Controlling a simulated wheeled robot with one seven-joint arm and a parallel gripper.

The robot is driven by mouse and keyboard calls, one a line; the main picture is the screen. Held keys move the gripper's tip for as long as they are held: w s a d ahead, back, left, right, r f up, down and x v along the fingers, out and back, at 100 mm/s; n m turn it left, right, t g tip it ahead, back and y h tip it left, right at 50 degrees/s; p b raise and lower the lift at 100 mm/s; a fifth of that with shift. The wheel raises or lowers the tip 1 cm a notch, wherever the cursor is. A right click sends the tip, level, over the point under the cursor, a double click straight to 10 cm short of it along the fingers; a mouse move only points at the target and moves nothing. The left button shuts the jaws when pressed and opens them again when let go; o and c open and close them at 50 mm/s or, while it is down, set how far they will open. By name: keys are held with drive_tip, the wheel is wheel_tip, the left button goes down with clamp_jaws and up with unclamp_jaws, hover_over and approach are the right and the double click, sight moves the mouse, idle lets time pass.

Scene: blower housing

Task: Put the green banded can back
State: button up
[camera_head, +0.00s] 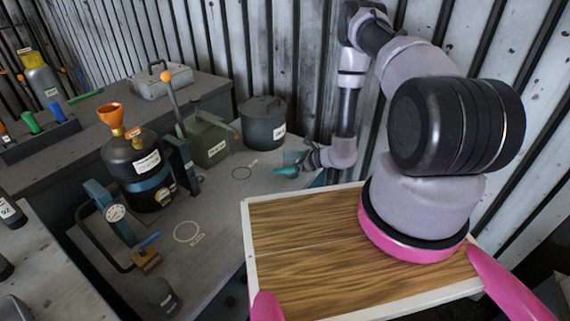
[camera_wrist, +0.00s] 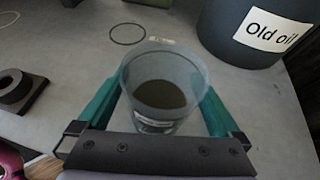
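My gripper (camera_wrist: 162,92) has its teal fingers pressed against both sides of a clear cup (camera_wrist: 172,72) with dark liquid in it and a partly hidden label. In the head view my gripper (camera_head: 290,165) is small, near the right end of the grey bench; the cup is hard to make out there. No can with a clear green band shows. A dark can with a blue band and orange funnel (camera_head: 135,165) stands left on the bench. A plain olive-green can (camera_head: 207,140) stands behind it.
A dark "Old oil" pot (camera_wrist: 250,30) stands close to the cup; it also shows in the head view (camera_head: 262,122). A labelled outline ring (camera_wrist: 128,34) beside the cup is empty. Another ring (camera_head: 187,232) is empty. A wooden tray (camera_head: 310,240) fills the foreground.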

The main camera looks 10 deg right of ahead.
drive_tip(key=shift+r, duration=0.1)
drive_tip(key=shift+s+d+r, duration=0.15)
drive_tip(key=shift+d+r, duration=0.05)
drive_tip(key=shift+d, duration=0.05)
drive_tip(key=v, duration=1.1)
drive_tip(key=shift+r, duration=0.2)
drive_tip(key=s+a+r+n+g, duration=0.15)
drive_tip(key=r+n, duration=0.25)
drive_tip(key=r, duration=0.6)
drive_tip(key=a+r+n+g, duration=0.2)
drive_tip(key=r+n, duration=0.1)
drive_tip(key=r, duration=0.6)
drive_tip(key=a+r+n+g, duration=0.2)
drive_tip(key=r+n, duration=0.2)
drive_tip(key=r, duration=0.6)
drive_tip(key=s+d+r+n+t+h, duration=0.2)
drive_tip(key=s+r+n+h, duration=0.2)
drive_tip(key=s+r, duration=0.4)
drive_tip(key=s+d+r+n+t+h, duration=0.3)
drive_tip(key=s+r, duration=0.6)
drive_tip(key=r, duration=0.6)
drive_tip(key=n+h, duration=0.1)
drive_tip(key=n, duration=0.1)
drive_tip(key=shift+s+n+h, duration=0.25)
drive_tip(key=shift+n+h, duration=0.05)
